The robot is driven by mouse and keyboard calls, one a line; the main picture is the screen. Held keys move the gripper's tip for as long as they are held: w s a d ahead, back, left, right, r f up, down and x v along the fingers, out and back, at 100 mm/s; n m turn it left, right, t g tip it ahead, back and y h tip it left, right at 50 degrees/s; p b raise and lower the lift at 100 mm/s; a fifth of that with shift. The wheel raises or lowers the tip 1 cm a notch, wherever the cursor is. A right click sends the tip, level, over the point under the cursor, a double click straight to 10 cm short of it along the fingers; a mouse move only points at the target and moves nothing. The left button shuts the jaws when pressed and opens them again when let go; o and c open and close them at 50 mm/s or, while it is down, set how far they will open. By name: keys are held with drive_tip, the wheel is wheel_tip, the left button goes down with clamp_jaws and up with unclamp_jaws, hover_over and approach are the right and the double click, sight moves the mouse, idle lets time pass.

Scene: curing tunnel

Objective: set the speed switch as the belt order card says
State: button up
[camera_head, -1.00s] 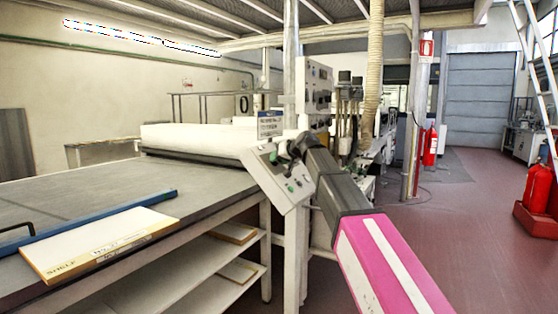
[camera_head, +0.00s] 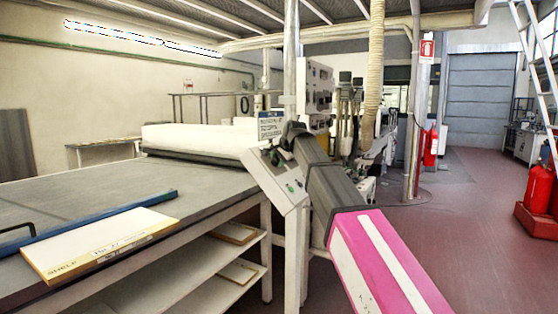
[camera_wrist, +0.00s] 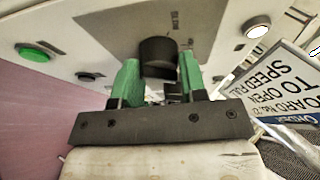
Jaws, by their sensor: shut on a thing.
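The speed switch is a black knob (camera_wrist: 158,52) on a grey plate of the control panel (camera_wrist: 100,55), with small lettering beside it that I cannot read surely. My gripper (camera_wrist: 160,74) has its green fingers on both sides of the knob and is shut on it. In the head view my gripper (camera_head: 287,152) is at the top of the slanted panel (camera_head: 281,186) and hides the knob. The belt order card (camera_wrist: 285,88) stands at the right in the wrist view, upside down; it reads "SPEED FULL" and "TO OPEN". It also shows above the panel in the head view (camera_head: 271,125).
A green button (camera_wrist: 38,52), a dark button (camera_wrist: 88,77) and a white round one (camera_wrist: 256,28) sit near the knob. A belt table (camera_head: 90,200) is at left with a shelf board (camera_head: 100,243) on it. Floor at right is open, with red extinguishers (camera_head: 538,188).

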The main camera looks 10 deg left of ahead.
drive_tip(key=m+g+h, duration=0.1)
drive_tip(key=m, duration=0.3)
drive_tip(key=shift+m+g, duration=0.3)
drive_tip(key=shift+m, duration=0.1)
idle(0.5)
drive_tip(key=o, duration=0.9)
drive_tip(key=shift+r, duration=0.15)
drive_tip(key=v, duration=1)
drive_tip(key=shift+s+r, duration=0.2)
drive_tip(key=shift+r, duration=0.05)
